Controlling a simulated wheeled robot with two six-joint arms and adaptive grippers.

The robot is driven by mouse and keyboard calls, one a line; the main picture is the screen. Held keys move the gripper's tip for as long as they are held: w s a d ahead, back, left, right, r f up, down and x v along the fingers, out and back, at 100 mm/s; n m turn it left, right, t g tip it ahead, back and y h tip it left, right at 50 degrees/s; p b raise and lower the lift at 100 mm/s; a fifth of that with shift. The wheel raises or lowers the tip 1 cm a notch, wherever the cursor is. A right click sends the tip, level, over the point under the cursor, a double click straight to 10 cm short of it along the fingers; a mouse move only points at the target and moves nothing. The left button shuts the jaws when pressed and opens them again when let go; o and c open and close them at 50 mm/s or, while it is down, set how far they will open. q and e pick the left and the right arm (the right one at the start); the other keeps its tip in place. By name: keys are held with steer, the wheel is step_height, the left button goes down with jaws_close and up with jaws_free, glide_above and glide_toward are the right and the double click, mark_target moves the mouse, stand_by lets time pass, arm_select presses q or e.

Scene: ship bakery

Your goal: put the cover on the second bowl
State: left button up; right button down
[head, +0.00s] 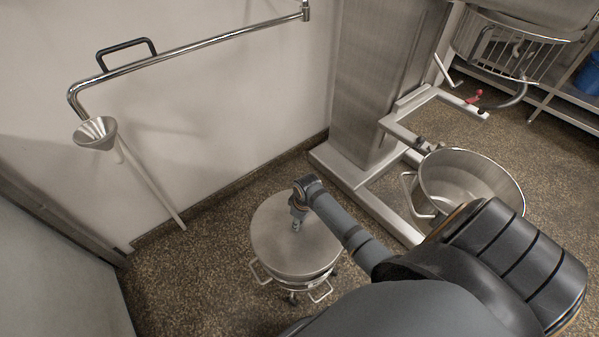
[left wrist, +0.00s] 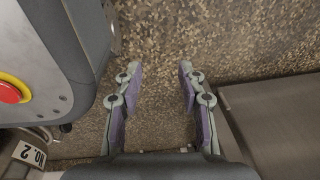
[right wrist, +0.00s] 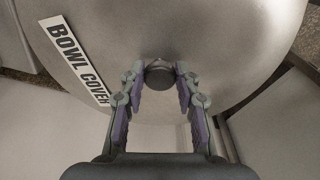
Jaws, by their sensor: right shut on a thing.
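The bowl cover (head: 285,248) is a round grey steel disc with a knob at its centre. In the head view it lies over a wheeled bowl with side handles (head: 320,292); I cannot tell whether it rests on the rim or hangs just above it. My right gripper (head: 297,215) is shut on the cover's dark knob (right wrist: 159,76); the right wrist view also shows the cover's "BOWL COVER" label (right wrist: 80,60). Another steel bowl (head: 470,178) stands uncovered in the mixer frame. My left gripper (left wrist: 158,75) is open and empty over the floor, outside the head view.
A "NO. 2" label (left wrist: 30,153) shows at the lower left of the left wrist view. The mixer's base legs (head: 375,205) stand right of the covered bowl. A wall rail (head: 200,50) and a funnel (head: 95,132) are at the left. Floor left of the bowl is clear.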

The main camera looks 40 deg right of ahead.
step_height(320, 180, down, 3)
steer(key=b, duration=0.2)
steer(key=shift+r+b, duration=0.2)
steer(key=shift+b, duration=0.2)
arm_select(q)
steer(key=w+d+r+b, duration=0.1)
steer(key=w+r+b, duration=0.2)
steer(key=w, duration=0.6)
arm_select(e)
step_height(320, 180, down, 2)
steer(key=shift+f, duration=0.1)
step_height(320, 180, down, 3)
steer(key=b, duration=0.3)
arm_select(q)
steer(key=w+d+r, duration=0.3)
steer(key=w+r, duration=0.1)
steer(key=r, duration=0.7)
steer(key=shift+d+r+h, duration=0.15)
steer(key=shift+r+h, duration=0.1)
steer(key=shift+h, duration=0.15)
steer(key=shift+r, duration=0.1)
arm_select(e)
steer(key=shift+f, duration=0.25)
steer(key=shift+f, duration=0.2)
arm_select(q)
steer(key=shift+f+b, duration=0.3)
steer(key=shift+b, duration=0.05)
arm_select(e)
steer(key=shift+f, duration=0.8)
